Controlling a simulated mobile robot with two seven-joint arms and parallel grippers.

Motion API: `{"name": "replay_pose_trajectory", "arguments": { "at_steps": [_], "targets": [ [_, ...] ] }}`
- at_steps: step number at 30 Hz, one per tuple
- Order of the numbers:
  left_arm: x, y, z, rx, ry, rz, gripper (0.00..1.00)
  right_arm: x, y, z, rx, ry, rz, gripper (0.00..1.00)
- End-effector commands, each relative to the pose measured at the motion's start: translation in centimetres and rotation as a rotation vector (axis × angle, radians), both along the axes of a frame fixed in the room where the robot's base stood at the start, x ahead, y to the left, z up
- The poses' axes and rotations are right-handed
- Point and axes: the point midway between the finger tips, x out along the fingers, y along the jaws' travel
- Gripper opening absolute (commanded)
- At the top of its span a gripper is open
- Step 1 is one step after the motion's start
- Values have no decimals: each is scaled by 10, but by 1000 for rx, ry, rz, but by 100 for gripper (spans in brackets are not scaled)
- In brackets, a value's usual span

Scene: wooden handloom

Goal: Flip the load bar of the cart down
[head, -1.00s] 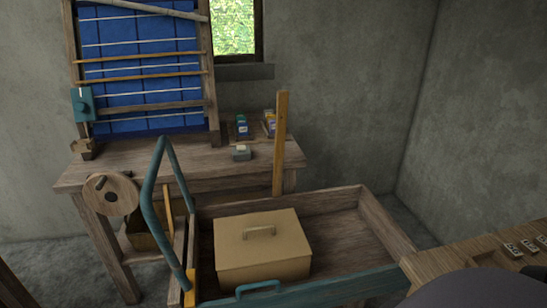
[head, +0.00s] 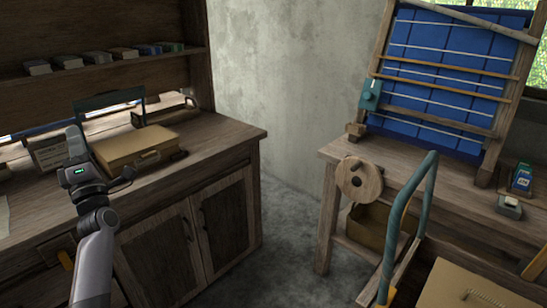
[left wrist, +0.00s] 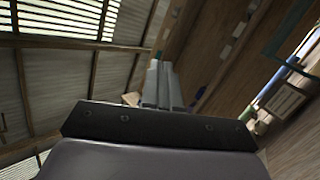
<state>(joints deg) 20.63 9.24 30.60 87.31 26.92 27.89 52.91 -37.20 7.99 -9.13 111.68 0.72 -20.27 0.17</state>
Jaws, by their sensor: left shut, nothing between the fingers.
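The load bar (head: 397,213), a teal bent tube, stands raised at the near left end of the wooden cart. A corner of the cart (head: 366,292) shows at the lower right of the head view; the rest is cut off by the frame. My left gripper (head: 75,138) points upward at the left of the head view, in front of the workbench and well away from the bar. Its fingers are together and empty. They also show close together in the left wrist view (left wrist: 161,82). My right gripper is not in view.
A wooden workbench (head: 215,140) with a tan case (head: 138,146) and a shelf of small boxes fills the left. The loom table (head: 335,152) stands right, with a wooden wheel (head: 358,178) at its side. Grey floor (head: 285,230) lies free between them.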

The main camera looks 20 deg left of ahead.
Motion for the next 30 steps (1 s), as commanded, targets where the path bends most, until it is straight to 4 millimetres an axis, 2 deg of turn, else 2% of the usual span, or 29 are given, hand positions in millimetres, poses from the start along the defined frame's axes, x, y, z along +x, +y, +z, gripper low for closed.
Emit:
{"name": "replay_pose_trajectory", "arguments": {
  "at_steps": [1,3,7,11,13,16,19,22,26,29,30],
  "targets": [
    [-14,24,23,-64,-157,20,0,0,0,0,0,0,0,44],
    [-38,53,45,-146,-371,39,0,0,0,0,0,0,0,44],
    [-86,99,66,-276,-780,76,0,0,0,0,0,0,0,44],
    [-129,130,62,-380,-1195,121,0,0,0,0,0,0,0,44],
    [-147,141,52,-425,-1421,152,0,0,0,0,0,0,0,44],
    [-163,148,31,-476,-1737,212,0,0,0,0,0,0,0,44],
    [-166,144,7,-515,-2043,295,0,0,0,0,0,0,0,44],
    [-155,131,-14,-542,-2334,410,0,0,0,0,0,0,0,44],
    [-123,99,-28,-564,-2673,620,0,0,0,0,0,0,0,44],
    [-91,66,-24,-580,-2885,835,0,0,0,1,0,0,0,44],
    [-77,51,-18,583,2932,-930,0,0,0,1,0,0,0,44]
  ]
}}
